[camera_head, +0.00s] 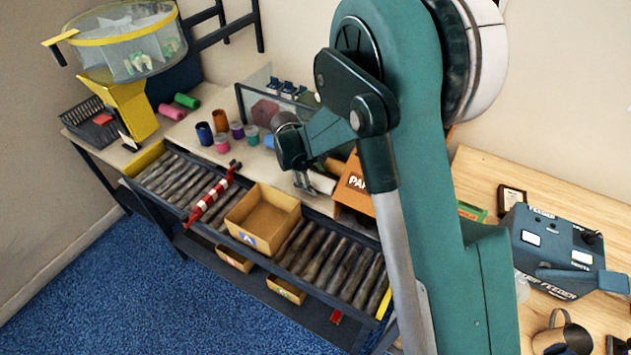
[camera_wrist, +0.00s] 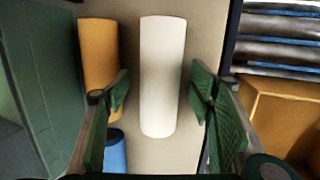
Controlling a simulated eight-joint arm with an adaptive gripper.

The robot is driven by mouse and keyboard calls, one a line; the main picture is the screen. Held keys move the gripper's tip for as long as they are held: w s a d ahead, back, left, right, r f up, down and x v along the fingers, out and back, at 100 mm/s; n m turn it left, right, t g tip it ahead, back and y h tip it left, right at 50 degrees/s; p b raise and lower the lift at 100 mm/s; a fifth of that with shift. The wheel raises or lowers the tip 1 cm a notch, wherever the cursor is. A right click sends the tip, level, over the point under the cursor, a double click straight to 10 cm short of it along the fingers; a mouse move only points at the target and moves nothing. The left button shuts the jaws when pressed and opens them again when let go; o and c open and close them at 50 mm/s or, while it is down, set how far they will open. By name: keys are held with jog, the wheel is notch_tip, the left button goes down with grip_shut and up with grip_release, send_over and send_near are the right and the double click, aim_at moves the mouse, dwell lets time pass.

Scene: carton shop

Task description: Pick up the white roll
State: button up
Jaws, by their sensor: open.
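The white roll (camera_wrist: 162,75) lies on the tabletop between the two fingers of my gripper (camera_wrist: 158,95) in the wrist view. The fingers are open, with a gap on each side of the roll; I cannot tell the height between them. In the head view the white roll (camera_head: 318,181) shows only in part, below my gripper (camera_head: 303,183) and next to the orange box. The rest of it is hidden by my arm and the box.
An orange roll (camera_wrist: 99,62) lies close to the left of the white one, and a blue roll (camera_wrist: 115,150) lies nearer. An orange box (camera_head: 353,188) stands beside my gripper. An open carton (camera_head: 262,216) sits on the roller conveyor (camera_head: 330,262) in front.

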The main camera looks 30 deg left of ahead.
aim_at(314, 176)
jog(key=c, duration=1.1)
jog(key=shift+r, duration=0.15)
notch_tip(314, 176, up, 10)
jog(key=shift+f+p, duration=0.15)
jog(key=shift+p, duration=0.3)
